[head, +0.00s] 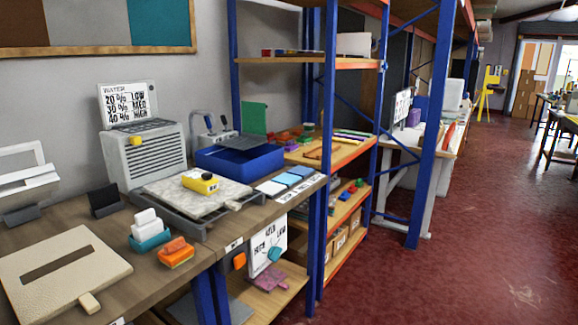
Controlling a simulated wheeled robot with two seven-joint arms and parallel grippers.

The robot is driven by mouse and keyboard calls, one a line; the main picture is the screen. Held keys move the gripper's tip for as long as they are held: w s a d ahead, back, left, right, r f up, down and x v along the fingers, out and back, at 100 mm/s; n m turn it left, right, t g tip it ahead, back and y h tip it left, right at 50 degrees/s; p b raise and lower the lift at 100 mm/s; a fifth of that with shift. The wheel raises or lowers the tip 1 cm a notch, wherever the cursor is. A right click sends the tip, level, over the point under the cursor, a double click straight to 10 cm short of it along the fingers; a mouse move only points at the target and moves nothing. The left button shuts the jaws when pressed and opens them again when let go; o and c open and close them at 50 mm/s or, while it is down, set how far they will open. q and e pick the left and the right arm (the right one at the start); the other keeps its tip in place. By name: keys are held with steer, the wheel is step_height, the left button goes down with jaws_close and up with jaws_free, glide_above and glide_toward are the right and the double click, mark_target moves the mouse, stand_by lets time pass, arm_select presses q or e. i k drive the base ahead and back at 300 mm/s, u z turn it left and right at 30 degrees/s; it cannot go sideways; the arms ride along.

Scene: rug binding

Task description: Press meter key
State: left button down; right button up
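A small yellow meter (201,182) with a dark part on top lies on a pale grey slab on the workbench. I cannot make out its key clearly at this size. The slab (165,200) rests on a dark grey tray-like stand (186,228). Neither of my grippers is in view.
A grey vented machine (145,158) stands behind the slab, with a WATER percentage card (128,104) above it. A blue bin (238,160) is to the right. A beige board (60,275), teal holder (150,239) and orange block (176,253) lie in front. Red floor is clear at right.

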mark_target(207, 176)
steer(key=z, duration=0.3)
steer(key=i, duration=1.35)
steer(key=u, duration=0.65)
